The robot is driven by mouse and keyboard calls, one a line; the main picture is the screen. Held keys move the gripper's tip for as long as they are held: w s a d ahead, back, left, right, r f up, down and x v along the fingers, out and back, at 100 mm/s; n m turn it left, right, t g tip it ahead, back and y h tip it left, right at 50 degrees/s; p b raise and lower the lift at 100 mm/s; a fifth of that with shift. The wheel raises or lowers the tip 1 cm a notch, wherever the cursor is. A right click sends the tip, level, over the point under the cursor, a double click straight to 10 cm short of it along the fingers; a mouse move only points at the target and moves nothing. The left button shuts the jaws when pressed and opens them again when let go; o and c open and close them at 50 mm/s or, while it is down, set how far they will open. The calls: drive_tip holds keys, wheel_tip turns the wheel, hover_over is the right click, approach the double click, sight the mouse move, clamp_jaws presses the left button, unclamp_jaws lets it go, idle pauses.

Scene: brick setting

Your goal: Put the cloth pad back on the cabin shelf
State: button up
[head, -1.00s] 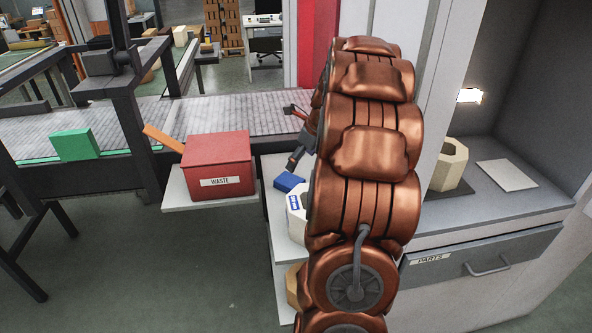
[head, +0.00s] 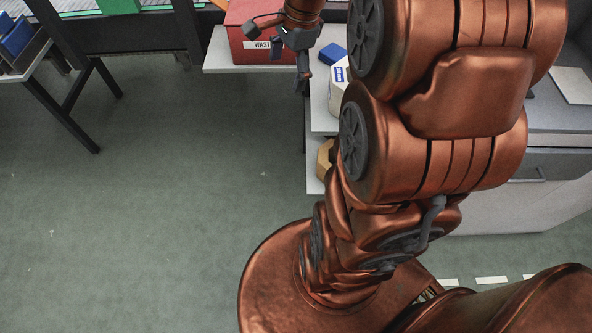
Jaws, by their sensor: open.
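A small blue block-like piece (head: 332,53) lies on the pale side shelf (head: 321,118), behind a white part with a blue label (head: 338,92). I cannot tell whether it is the cloth pad. A flat pale sheet (head: 572,85) lies on the grey cabin shelf (head: 556,118) at the right; its material is unclear. My gripper (head: 277,50) is open, its fingers spread in front of the red waste box (head: 248,20), left of the blue piece. I see nothing between the fingers. My arm hides much of the cabin.
The waste box stands on a pale ledge (head: 228,56). A tan part (head: 325,160) sits on a lower shelf level. A grey drawer (head: 560,162) is under the cabin shelf. A table with blue bins (head: 18,40) stands at upper left. The floor (head: 170,200) at left is clear.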

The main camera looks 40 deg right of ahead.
drive_tip(key=s+a+f+n+g+h, duration=0.1)
drive_tip(key=s+a+n, duration=0.5)
drive_tip(key=s+n, duration=0.3)
drive_tip(key=s+a+f+n+g, duration=0.2)
drive_tip(key=s+a+n, duration=0.5)
drive_tip(key=s+n, duration=0.3)
drive_tip(key=shift+s+a+h, duration=0.2)
drive_tip(key=shift+s+h, duration=0.2)
drive_tip(key=shift+s, duration=0.45)
wheel_tip(320, 180, up, 7)
drive_tip(key=p, duration=0.7)
drive_tip(key=shift+c, duration=0.3)
